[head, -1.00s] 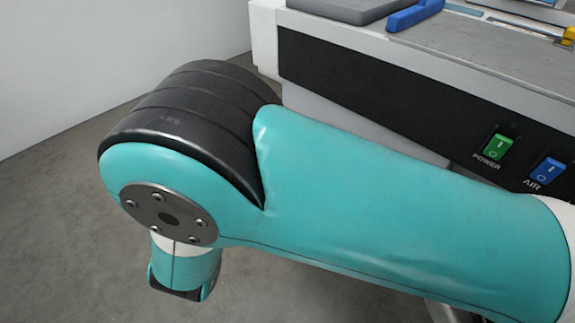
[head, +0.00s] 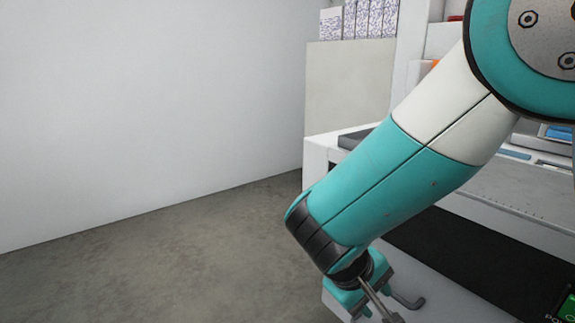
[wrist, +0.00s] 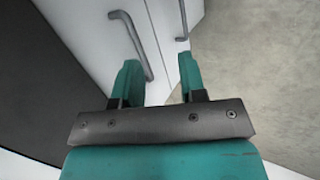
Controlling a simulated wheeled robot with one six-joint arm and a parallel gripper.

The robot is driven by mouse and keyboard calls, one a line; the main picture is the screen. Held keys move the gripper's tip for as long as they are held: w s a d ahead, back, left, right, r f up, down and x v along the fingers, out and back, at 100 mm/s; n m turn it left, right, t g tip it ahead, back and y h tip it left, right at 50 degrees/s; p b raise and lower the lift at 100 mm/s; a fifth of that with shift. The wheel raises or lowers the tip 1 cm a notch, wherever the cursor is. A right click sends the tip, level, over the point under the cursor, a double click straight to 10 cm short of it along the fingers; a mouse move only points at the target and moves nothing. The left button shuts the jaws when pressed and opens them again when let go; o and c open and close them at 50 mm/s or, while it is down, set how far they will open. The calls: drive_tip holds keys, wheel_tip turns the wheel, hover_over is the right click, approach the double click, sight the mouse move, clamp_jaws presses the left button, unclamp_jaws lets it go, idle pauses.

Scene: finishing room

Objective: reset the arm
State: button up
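My gripper (wrist: 158,72) shows in the wrist view with its two teal fingers apart and nothing between them. A white cabinet front with grey bar handles (wrist: 132,45) is seen beyond the fingers; I cannot tell how far off it is. In the head view my teal and white arm slants from the upper right down to the bottom middle. My gripper's end is at the bottom edge there, partly cut off, in front of the workbench (head: 318,150).
The bench's black front panel (head: 450,250) runs to the lower right, with a green switch (head: 568,305) at the edge. Patterned boxes (head: 370,20) stand above a beige panel (head: 345,85) behind. A white wall (head: 140,100) and bare grey floor (head: 150,265) fill the left.

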drive_tip(key=s+r+n+g+y+p, duration=0.1)
drive_tip(key=s+r+g+y, duration=0.1)
drive_tip(key=s+r+y, duration=1.1)
drive_tip(key=s+r+h+p, duration=0.2)
drive_tip(key=s+r+p, duration=0.1)
drive_tip(key=r+p, duration=2)
drive_tip(key=shift+d+r+h, duration=0.35)
drive_tip(key=shift+r+h, duration=0.05)
drive_tip(key=shift+r, duration=0.15)
drive_tip(key=shift+s, duration=0.1)
